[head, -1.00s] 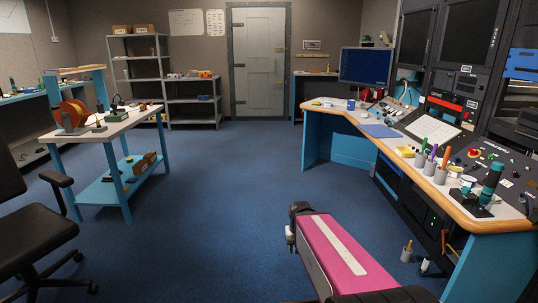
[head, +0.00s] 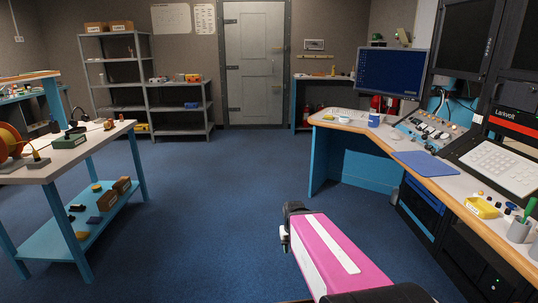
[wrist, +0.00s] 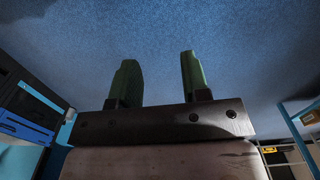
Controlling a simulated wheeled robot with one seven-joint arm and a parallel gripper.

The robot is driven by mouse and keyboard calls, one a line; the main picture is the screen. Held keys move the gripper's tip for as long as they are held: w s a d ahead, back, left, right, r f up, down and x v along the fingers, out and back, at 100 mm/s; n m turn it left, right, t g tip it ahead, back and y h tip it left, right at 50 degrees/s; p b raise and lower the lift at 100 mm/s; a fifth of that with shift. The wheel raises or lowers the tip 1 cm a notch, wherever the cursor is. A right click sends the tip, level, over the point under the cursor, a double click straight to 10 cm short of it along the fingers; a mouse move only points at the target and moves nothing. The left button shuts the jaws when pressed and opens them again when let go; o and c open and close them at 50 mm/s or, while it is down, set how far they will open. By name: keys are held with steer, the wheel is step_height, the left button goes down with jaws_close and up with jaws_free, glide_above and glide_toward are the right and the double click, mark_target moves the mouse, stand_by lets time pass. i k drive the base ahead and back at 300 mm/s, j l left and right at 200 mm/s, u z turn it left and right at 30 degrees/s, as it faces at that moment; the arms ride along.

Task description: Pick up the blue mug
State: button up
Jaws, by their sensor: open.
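A small blue mug (head: 374,120) stands on the far part of the console desk (head: 352,125), near the monitor. It is small in the head view, and I cannot tell which way its handle points. My gripper (wrist: 160,74) shows in the wrist view with its two green fingers apart and nothing between them, the blue floor beyond. In the head view my arm reaches forward low over the floor, well short of the mug and left of the desk. The mug is not in the wrist view.
A white bowl (head: 344,119) sits left of the mug. A monitor (head: 388,72) stands behind. A workbench (head: 65,155) stands at left. The floor (head: 215,190) between is clear.

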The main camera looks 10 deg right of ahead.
mark_target(374, 120)
steer(key=i+z, duration=0.2)
steer(key=i, duration=0.25)
steer(key=i+j+z, duration=0.2)
steer(key=i, duration=0.25)
steer(key=i+j+z, duration=0.2)
steer(key=i, duration=0.25)
steer(key=i+j+z, duration=0.2)
steer(key=i, duration=0.2)
